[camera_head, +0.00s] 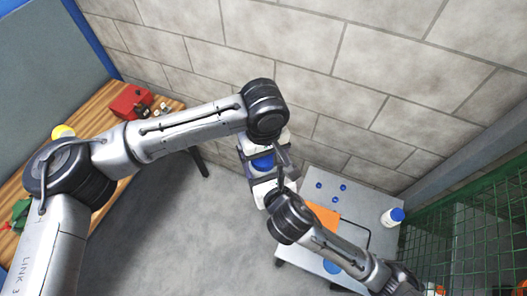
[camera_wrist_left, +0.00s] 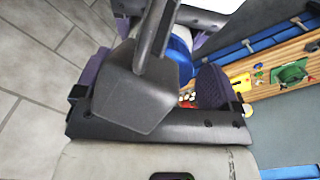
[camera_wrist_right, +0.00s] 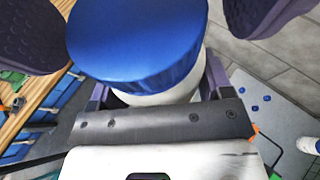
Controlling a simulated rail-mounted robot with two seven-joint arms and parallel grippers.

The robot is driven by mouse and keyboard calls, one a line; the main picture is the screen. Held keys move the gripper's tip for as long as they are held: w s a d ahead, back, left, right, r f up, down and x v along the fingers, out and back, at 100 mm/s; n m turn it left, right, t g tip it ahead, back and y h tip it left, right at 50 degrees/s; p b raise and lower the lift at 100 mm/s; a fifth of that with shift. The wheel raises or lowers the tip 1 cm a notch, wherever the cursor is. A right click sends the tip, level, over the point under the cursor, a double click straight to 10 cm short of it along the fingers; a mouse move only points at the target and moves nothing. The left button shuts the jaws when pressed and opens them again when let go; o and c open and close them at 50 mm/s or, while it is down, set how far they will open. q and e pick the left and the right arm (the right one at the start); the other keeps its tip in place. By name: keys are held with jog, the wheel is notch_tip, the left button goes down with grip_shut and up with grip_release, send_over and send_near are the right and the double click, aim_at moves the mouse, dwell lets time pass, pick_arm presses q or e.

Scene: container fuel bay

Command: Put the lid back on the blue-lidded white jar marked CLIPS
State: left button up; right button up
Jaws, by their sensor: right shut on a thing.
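A white jar (camera_wrist_right: 150,98) with a blue lid (camera_wrist_right: 140,40) on top is held in the air. The lid also shows in the head view (camera_head: 262,164) and the left wrist view (camera_wrist_left: 180,60). My right gripper (camera_head: 264,186) is shut on the jar, below the lid. My left gripper (camera_head: 264,152) is open; its purple fingers stand apart on either side of the lid in the right wrist view. The lid sits over the jar's mouth; I cannot tell if it is fully seated. The jar's marking is hidden.
A second white jar with a blue lid (camera_head: 392,217) stands on the grey table (camera_head: 360,200), with small blue discs (camera_head: 319,185) and an orange item (camera_head: 322,217). A wooden bench (camera_head: 100,95) at left holds a red box (camera_head: 130,102). Green mesh (camera_head: 470,230) borders the right.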

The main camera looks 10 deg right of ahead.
pick_arm(q)
jog(key=shift+r, duration=2.25)
jog(key=shift+o, duration=0.3)
jog(key=shift+o, duration=0.8)
notch_tip(320, 180, up, 12)
